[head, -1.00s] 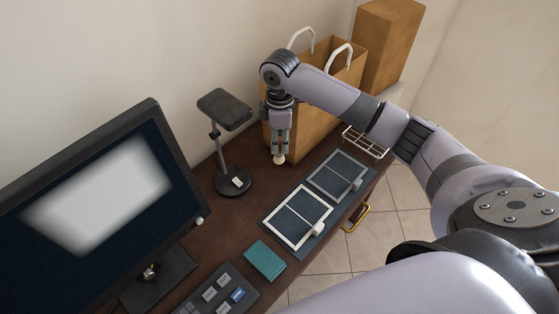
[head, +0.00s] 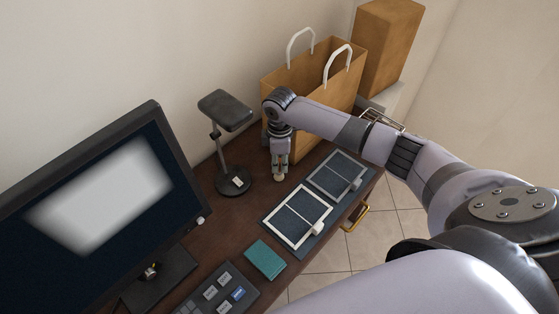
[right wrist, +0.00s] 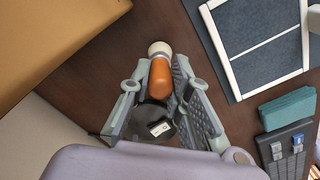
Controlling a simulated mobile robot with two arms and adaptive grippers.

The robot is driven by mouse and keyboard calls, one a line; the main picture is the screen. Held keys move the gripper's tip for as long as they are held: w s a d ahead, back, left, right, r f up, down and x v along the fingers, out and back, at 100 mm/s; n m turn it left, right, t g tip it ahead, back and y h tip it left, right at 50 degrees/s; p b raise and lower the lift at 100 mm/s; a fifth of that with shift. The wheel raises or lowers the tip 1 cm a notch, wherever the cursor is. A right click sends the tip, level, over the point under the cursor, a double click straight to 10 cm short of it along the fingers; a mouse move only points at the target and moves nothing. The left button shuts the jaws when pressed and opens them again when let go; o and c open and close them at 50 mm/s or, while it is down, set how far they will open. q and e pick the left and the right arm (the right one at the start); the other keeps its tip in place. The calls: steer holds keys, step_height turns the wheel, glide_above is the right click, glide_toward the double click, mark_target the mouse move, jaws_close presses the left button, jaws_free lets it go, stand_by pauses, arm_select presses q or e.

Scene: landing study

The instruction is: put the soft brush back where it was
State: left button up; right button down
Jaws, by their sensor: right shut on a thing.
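The soft brush has an orange handle (right wrist: 160,80) and a rounded cream end (right wrist: 159,49) in the right wrist view. My right gripper (right wrist: 164,86) is shut on it, one finger on each side. In the head view my right gripper (head: 280,168) points down over the dark desk, between the stand and the two framed panels. Only the brush's pale end (head: 279,178) shows below the fingers there. I cannot tell whether it touches the desk. My left gripper is not in view.
A black padded stand (head: 225,110) is left of the gripper, a paper bag (head: 307,85) behind it. Framed panels (head: 298,217) (head: 337,175) lie right. A teal block (head: 265,259), keypad (head: 223,292) and monitor (head: 95,205) are nearer. A wire rack (head: 383,120) is partly behind my arm.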

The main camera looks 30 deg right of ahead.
steer(key=c, duration=1.5)
jaws_free()
steer(key=shift+f, duration=0.1)
step_height(320, 180, up, 12)
steer(key=shift+r+b, duration=0.2)
steer(key=shift+b, duration=0.3)
steer(key=shift+d+f, duration=0.1)
